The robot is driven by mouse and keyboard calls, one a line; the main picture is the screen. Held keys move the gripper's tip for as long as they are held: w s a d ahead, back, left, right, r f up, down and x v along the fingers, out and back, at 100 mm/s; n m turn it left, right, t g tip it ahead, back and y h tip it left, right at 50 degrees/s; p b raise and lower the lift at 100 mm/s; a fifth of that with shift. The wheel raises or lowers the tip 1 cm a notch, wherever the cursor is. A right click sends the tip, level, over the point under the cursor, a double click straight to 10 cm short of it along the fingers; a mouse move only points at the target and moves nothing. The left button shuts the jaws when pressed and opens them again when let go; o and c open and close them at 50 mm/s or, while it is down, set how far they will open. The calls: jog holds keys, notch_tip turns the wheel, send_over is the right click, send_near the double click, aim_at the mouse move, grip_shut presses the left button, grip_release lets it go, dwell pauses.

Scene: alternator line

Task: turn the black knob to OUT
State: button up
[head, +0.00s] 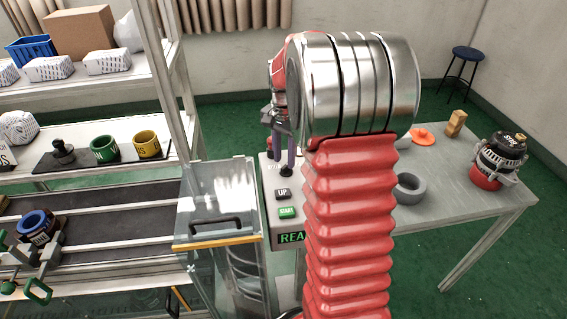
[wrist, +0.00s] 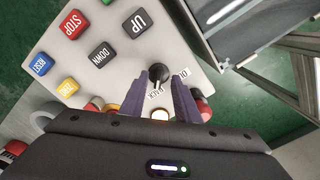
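The black knob (wrist: 157,72) is on the pale control panel, between the tips of my two purple fingers in the wrist view. Its narrow part seems to point down the picture, toward a label (wrist: 155,93) I cannot read surely. A second label, apparently OUT (wrist: 184,73), is to its right. My gripper (wrist: 158,79) is open around the knob, and I cannot tell whether either finger touches it. In the head view, the knob (head: 286,172) shows just below the fingers of my gripper (head: 281,160).
The control panel (wrist: 120,72) carries STOP (wrist: 74,24), UP (wrist: 138,22), DOWN (wrist: 102,55), blue (wrist: 41,64) and yellow (wrist: 68,88) buttons. A clear guard box (head: 219,205) stands left of it. A grey ring (head: 409,188) and an alternator (head: 499,160) are on the right table.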

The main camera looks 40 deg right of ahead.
aim_at(286, 169)
jog(key=shift+f, duration=1.35)
